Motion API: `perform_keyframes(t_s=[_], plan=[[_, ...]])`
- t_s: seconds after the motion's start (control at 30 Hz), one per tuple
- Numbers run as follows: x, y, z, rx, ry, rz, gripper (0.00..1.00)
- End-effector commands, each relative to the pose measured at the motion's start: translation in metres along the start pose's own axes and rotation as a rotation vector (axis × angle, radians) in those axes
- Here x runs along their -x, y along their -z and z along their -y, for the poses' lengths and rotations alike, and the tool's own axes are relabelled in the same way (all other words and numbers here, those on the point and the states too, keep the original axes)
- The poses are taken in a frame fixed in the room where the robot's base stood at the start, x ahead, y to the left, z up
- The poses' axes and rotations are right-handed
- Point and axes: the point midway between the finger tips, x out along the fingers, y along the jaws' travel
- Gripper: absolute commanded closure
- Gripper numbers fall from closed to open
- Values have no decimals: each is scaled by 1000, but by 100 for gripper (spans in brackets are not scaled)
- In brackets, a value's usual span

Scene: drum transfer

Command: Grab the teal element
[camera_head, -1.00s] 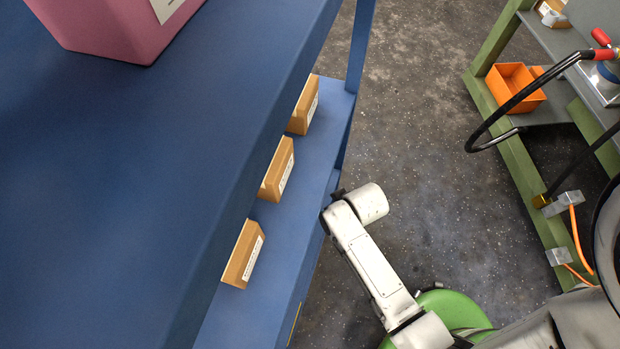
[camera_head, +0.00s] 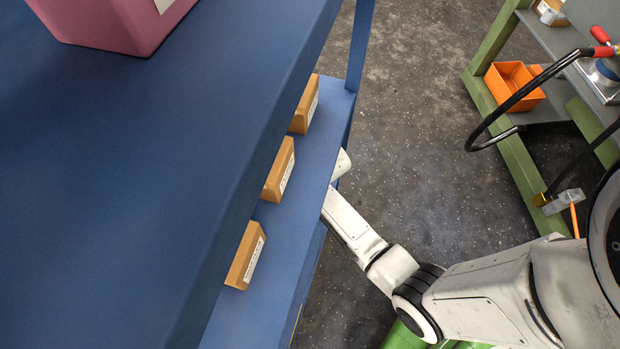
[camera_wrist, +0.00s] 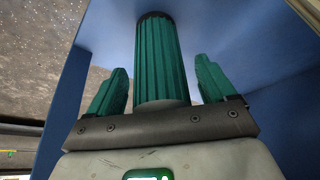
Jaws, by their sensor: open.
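The teal element is a ribbed teal cylinder (camera_wrist: 160,62) in the middle of the wrist view, with a dark far end and a pale near end. My gripper (camera_wrist: 160,66) is open, with one teal finger to the left of the cylinder and one to the right. Gaps show between both fingers and the cylinder. The cylinder extends beyond the fingertips. In the head view my gripper and the cylinder are hidden behind the blue shelf (camera_head: 130,190), while my white arm reaches to the shelf's right edge.
Blue panels (camera_wrist: 65,100) stand close on both sides in the wrist view. Several brown boxes (camera_head: 278,170) sit on the lower blue shelf. A pink container (camera_head: 110,25) stands on top. A green-framed bench (camera_head: 510,130) with an orange bin (camera_head: 515,88) is at right, with open floor between.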

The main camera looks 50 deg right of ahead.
Motion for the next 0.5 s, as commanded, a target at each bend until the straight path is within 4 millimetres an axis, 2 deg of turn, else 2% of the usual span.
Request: perform_keyframes(t_s=[0.3, 0.5], plan=[[-5, -1, 0, -1, 1, 0, 16], [-5, -1, 0, 0, 1, 0, 35]])
